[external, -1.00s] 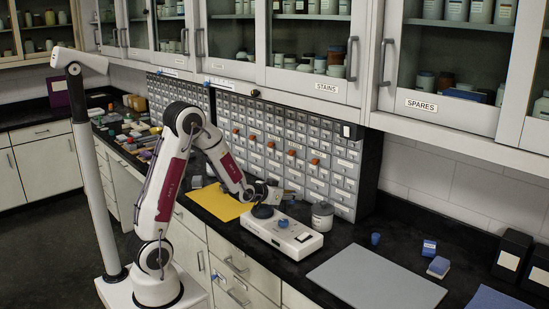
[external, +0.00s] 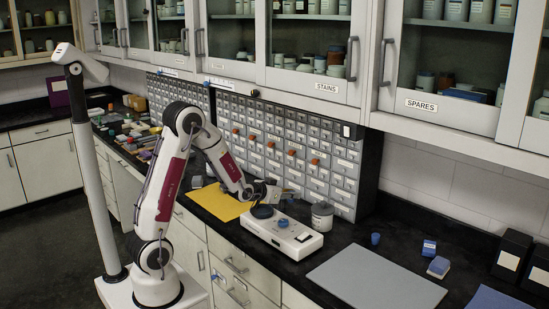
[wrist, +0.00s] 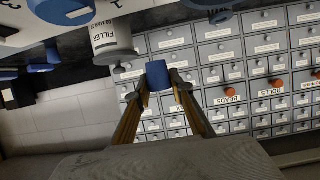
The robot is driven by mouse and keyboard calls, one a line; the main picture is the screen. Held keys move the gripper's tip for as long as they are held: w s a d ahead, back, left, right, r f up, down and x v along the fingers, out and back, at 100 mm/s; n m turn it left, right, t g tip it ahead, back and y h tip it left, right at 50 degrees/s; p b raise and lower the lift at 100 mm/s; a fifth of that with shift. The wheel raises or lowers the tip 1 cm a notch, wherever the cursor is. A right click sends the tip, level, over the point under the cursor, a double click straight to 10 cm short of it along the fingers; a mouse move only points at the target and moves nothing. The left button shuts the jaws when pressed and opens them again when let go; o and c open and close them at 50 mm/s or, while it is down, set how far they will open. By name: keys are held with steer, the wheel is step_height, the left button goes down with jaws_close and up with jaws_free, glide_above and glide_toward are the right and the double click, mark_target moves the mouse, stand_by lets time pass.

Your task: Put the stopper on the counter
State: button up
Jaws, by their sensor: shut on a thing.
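A small blue stopper (wrist: 158,75) sits between the fingertips of my gripper (wrist: 160,84) in the wrist view. The gripper is shut on it, and the fingers cover its sides. In the external view my gripper (external: 284,191) is above the white bench instrument, in front of the drawer cabinet. The stopper is too small there to make out clearly. The black counter (external: 388,252) has bare room to the right of the instrument.
A white instrument (external: 298,244) with a dark round plate and blue knob stands below my gripper. A FILLER jar (external: 322,215) is beside it; its label shows in the wrist view (wrist: 112,42). A small blue piece (external: 376,239), blue-and-white blocks (external: 438,267) and a grey mat (external: 360,282) lie further right.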

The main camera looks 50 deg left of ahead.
steer(key=w+a+y, duration=0.1)
steer(key=w+a, duration=0.1)
steer(key=a, duration=0.2)
steer(key=w+a+n+y, duration=0.1)
steer(key=w+a, duration=0.2)
steer(key=a, duration=0.1)
steer(key=w+a+n+y, duration=0.1)
steer(key=w+a, duration=0.1)
steer(key=a, duration=0.2)
steer(key=shift+w+a+f, duration=0.25)
steer(key=shift+a+f, duration=0.1)
steer(key=shift+a, duration=0.05)
steer(key=w+a+n+g+y, duration=0.1)
steer(key=w+a+n+y, duration=0.1)
steer(key=a, duration=1)
steer(key=shift+w+f, duration=0.45)
steer(key=shift+w, duration=0.35)
steer(key=shift+f, duration=3.1)
steer(key=shift+f, duration=1.9)
steer(key=shift+f+n, duration=0.15)
steer(key=shift+n, duration=0.15)
steer(key=shift+s+f, duration=0.1)
steer(key=shift+f, duration=0.15)
